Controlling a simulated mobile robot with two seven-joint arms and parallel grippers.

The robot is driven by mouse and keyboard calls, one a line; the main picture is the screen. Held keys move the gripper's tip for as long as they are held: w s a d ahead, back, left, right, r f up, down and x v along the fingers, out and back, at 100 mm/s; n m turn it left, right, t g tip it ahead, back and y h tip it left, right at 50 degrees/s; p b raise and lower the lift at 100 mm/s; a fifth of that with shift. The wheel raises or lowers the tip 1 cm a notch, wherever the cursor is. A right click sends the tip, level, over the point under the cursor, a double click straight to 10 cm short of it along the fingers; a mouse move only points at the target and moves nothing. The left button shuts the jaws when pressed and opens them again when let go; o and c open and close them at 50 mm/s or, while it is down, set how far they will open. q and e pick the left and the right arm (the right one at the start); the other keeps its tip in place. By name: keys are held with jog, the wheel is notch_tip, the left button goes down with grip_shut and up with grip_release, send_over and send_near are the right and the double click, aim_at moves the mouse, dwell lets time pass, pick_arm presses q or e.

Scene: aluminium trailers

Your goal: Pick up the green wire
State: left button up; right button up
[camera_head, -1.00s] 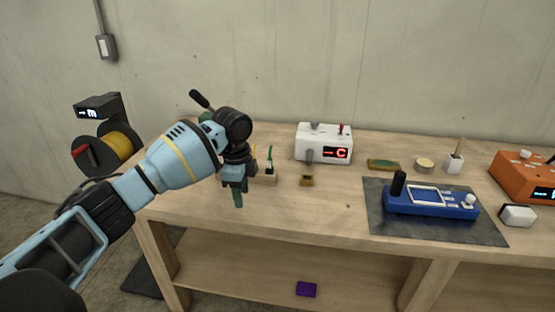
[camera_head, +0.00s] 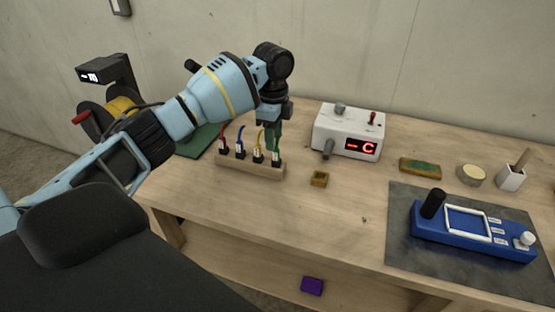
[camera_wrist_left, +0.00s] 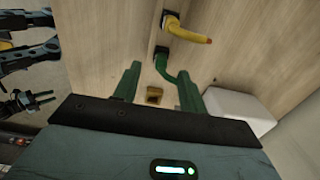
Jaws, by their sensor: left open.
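The green wire (camera_wrist_left: 166,66) stands in a black socket at the end of the wooden rack, and its free end bends toward my fingers in the left wrist view. My left gripper (camera_wrist_left: 160,88) is open, with its two green fingers on either side of the wire's bent end; I cannot tell whether they touch it. In the head view the left gripper (camera_head: 273,134) hangs over the right end of the rack (camera_head: 235,166) and covers most of the green wire. The yellow wire (camera_head: 261,142) stands beside it.
Red (camera_head: 223,137) and blue (camera_head: 241,136) wires stand further left in the rack. A white box with a red display (camera_head: 347,132) stands close by on the right. A small wooden box (camera_head: 319,180) lies in front of it.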

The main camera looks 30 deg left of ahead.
aim_at(276, 149)
pick_arm(q)
notch_tip(276, 149, down, 2)
jog(key=shift+w, duration=0.15)
jog(key=shift+w+d+f, duration=0.1)
jog(key=shift+d+f, duration=0.05)
jog(key=shift+f, duration=1.1)
jog(key=shift+d+f, duration=0.1)
jog(key=shift+f, duration=1.15)
grip_shut()
